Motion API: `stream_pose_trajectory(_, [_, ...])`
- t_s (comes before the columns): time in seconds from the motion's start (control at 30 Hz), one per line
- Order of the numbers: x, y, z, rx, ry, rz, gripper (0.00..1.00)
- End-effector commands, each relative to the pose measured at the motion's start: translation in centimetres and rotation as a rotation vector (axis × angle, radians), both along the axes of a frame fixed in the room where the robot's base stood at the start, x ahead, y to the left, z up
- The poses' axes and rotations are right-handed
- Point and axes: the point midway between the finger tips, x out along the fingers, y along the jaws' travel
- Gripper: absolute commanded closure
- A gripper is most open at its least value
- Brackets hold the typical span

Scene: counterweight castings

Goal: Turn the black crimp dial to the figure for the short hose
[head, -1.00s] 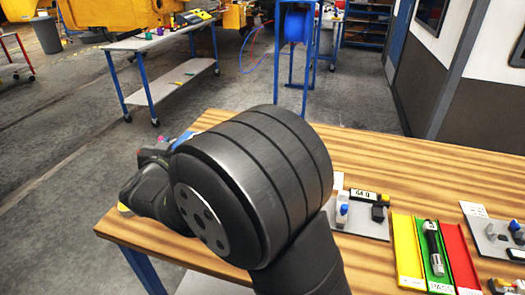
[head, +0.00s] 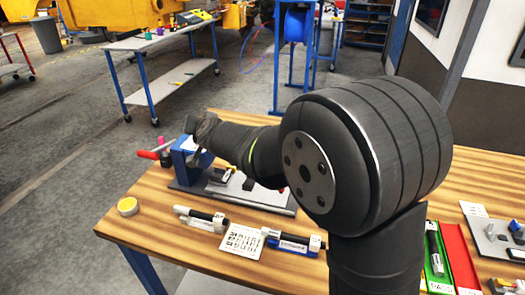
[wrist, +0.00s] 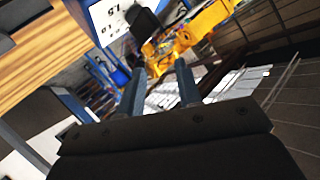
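The black crimp dial (wrist: 146,24) shows at the top of the wrist view, on a white plate (wrist: 112,20) with printed figures, some of them readable. Its present setting cannot be read. My gripper (wrist: 158,88) is open and empty; its two fingers are apart and below the dial in the picture, not touching it. In the head view my gripper (head: 200,130) is at the blue press (head: 184,158) and hides the dial. Two black hoses with metal ends lie on the bench front, one in a pale holder (head: 203,219), one in a blue holder (head: 291,246). The first looks shorter.
A printed card (head: 241,242) lies between the hoses. A red lever (head: 148,155) sticks out left of the press. A yellow round tin (head: 128,206) is at the bench's left edge. Green (head: 437,268) and red (head: 460,258) trays stand at right.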

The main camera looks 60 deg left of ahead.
Motion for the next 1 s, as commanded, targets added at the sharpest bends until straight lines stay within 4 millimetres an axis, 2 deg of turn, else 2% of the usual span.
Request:
stream_pose_trajectory(0.03, [0.8,-0.3,-0.1,-0.02,0.01,0.009,0.68])
stream_pose_trajectory(0.37, [4.7,-3.0,-2.4,-0.199,0.086,0.076,0.68])
stream_pose_trajectory(0.9, [10.3,-10.4,-7.9,-0.539,0.208,0.112,0.68])
stream_pose_trajectory(1.0, [11.0,-11.9,-8.3,-0.589,0.228,0.113,0.68])
